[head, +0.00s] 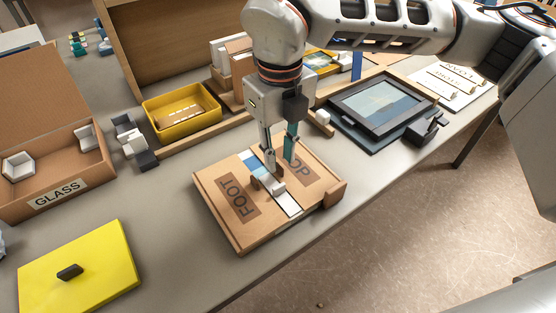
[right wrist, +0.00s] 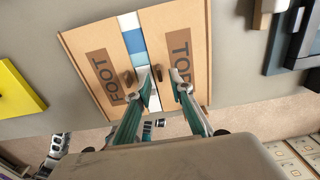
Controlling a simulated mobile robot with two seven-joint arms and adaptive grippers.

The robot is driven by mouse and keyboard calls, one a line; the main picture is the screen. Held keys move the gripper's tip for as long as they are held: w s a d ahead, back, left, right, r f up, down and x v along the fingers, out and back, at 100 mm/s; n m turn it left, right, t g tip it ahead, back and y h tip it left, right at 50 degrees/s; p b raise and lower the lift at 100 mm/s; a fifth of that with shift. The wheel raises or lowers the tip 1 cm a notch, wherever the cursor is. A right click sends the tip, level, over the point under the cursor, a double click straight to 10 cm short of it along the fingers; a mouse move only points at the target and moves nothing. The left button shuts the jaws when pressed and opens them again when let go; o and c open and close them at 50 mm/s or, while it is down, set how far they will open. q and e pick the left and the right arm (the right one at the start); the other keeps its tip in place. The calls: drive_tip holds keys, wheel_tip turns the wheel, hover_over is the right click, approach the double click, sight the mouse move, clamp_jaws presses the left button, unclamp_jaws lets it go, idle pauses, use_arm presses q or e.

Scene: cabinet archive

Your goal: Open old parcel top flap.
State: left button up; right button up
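The cardboard parcel (head: 222,215) lies on the grey table, its flaps closed. One flap bears a FOOT label (head: 238,198) and the other a TOP label (head: 300,168). A white and blue strip (head: 289,206) runs along the seam between them. It also shows in the right wrist view (right wrist: 132,38). Small brown tabs stand beside the seam, one on the FOOT side (right wrist: 130,77). My right gripper (right wrist: 163,82) points down over the seam, its fingers apart, near a second tab by the TOP flap. Whether a finger touches it I cannot tell. My left gripper is out of view.
A yellow lid (head: 95,270) lies at front left. The GLASS box (head: 22,200) is at left, and a yellow tray (head: 208,98) stands behind the parcel. A dark picture frame (head: 345,112) lies to the right. The table edge is close in front of the parcel.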

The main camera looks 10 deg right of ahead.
drive_tip(key=shift+f, duration=1.3)
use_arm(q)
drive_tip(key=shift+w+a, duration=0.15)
use_arm(e)
clamp_jaws()
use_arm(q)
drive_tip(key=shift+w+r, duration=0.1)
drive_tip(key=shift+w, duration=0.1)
use_arm(e)
drive_tip(key=shift+a, duration=0.15)
